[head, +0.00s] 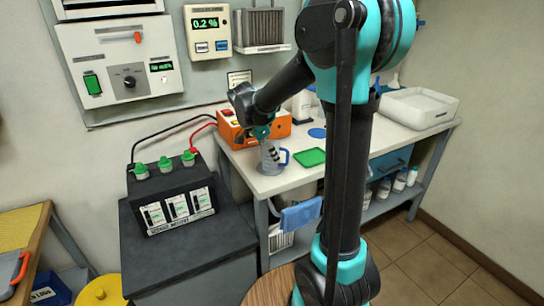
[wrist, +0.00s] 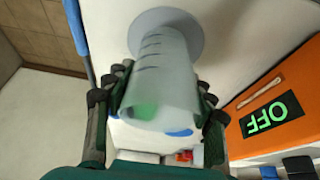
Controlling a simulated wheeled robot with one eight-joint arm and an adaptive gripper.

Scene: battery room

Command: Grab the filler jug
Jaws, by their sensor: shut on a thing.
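The filler jug is a translucent grey vessel with dark graduation marks, a wide round foot and a blue handle. In the head view the filler jug (head: 269,161) is at the front left of the white bench, upright, below my gripper (head: 262,134). In the wrist view the filler jug (wrist: 163,68) lies between the two fingers of my gripper (wrist: 160,92), which are shut on it from both sides. Its foot appears at or close to the bench top; I cannot tell whether it touches. Part of its upper end is hidden by my gripper in the head view.
An orange device (head: 275,133) with an OFF display stands close behind the jug. A green mat (head: 310,157) lies to its right on the bench (head: 275,186). A black battery (head: 172,196) with green caps stands left. A white tray (head: 419,107) is at the far right.

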